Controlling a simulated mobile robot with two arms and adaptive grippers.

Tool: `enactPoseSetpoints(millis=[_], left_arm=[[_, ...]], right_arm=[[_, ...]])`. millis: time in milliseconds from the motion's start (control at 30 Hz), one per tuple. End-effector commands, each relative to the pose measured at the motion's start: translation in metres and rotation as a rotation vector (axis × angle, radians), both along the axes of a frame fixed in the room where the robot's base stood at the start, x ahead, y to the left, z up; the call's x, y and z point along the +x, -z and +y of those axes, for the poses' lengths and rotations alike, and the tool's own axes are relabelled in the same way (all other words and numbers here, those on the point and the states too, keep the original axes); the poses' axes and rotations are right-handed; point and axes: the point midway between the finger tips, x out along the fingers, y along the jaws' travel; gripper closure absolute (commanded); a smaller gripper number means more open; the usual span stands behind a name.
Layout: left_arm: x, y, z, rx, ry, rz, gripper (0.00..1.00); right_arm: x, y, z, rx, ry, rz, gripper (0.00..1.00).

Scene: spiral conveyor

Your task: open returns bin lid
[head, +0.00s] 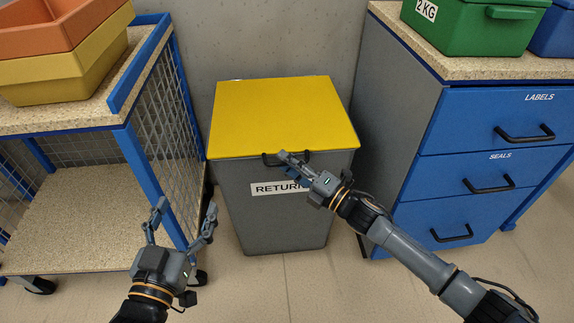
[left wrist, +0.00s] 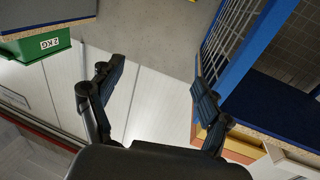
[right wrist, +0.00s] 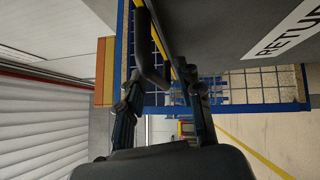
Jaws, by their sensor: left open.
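The returns bin (head: 280,220) is a grey box with a "RETURN..." label, standing on the floor between a cart and a drawer cabinet. Its yellow lid (head: 285,115) lies down over the top, with a black handle (head: 270,160) at the front edge. My right gripper (head: 284,162) is at this handle and partly covers the label. In the right wrist view the handle (right wrist: 150,45) shows between the two fingers, which are partly apart; whether they press on it is unclear. My left gripper (head: 183,208) is open and empty, left of the bin and in front of the cart.
The blue-framed mesh cart (head: 70,220) stands at left with orange and yellow trays (head: 60,50) on top. The drawer cabinet (head: 480,160) stands close to the bin's right, bearing a green box (head: 465,30). A wall is behind the bin; the floor in front is clear.

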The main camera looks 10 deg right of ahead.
Motion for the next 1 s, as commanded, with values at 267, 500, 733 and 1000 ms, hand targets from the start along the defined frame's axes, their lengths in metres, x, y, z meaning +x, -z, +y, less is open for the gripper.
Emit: enactPoseSetpoints(millis=[267,500,733,1000], left_arm=[[0.000,-0.004,-0.001,-0.005,0.001,-0.018,0.22],[0.000,-0.004,-0.001,-0.004,0.001,-0.018,0.22],[0.000,-0.004,-0.001,-0.005,0.001,-0.018,0.22],[0.000,0.007,0.001,0.012,-0.003,0.046,0.22]], right_arm=[[0.003,0.000,0.003,0.000,0.000,0.001,0.64],[0.003,0.000,0.003,0.000,0.000,0.001,0.99],[0.003,0.000,0.003,-0.001,0.000,0.001,1.00],[0.003,-0.005,0.003,-0.001,0.000,0.007,1.00]])
